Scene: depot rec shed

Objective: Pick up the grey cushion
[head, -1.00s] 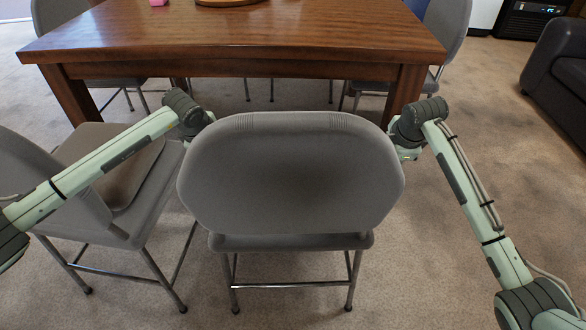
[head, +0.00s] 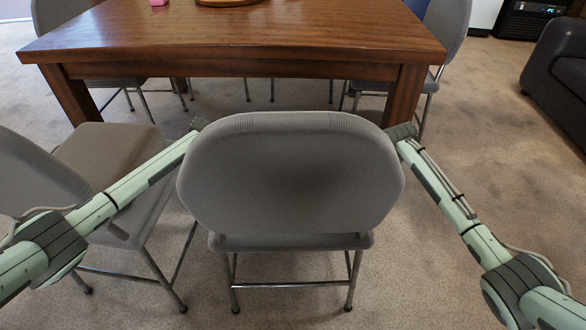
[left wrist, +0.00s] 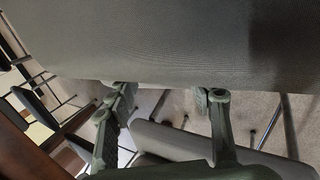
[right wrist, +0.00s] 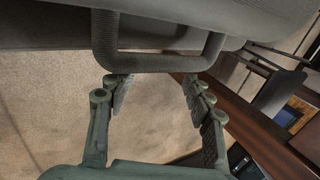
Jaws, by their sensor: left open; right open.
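No separate grey cushion stands out clearly in the head view. The grey backrest (head: 290,180) of the centre chair faces me and hides most of its seat. In the right wrist view, a ribbed grey loop (right wrist: 160,62) hangs from a grey body; I cannot tell whether it belongs to the cushion. My right gripper (right wrist: 155,85) is open, its fingers near either end of that loop. My left gripper (left wrist: 168,95) is open and empty under a broad grey surface (left wrist: 150,45). In the head view, the arms reach past both sides of the backrest, which hides the fingers.
A brown wooden table (head: 240,45) stands just beyond the chair. Another grey chair (head: 105,150) is close on the left, beside my left arm. A dark sofa (head: 560,75) is at the far right. The carpet (head: 470,150) between sofa and chair is clear.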

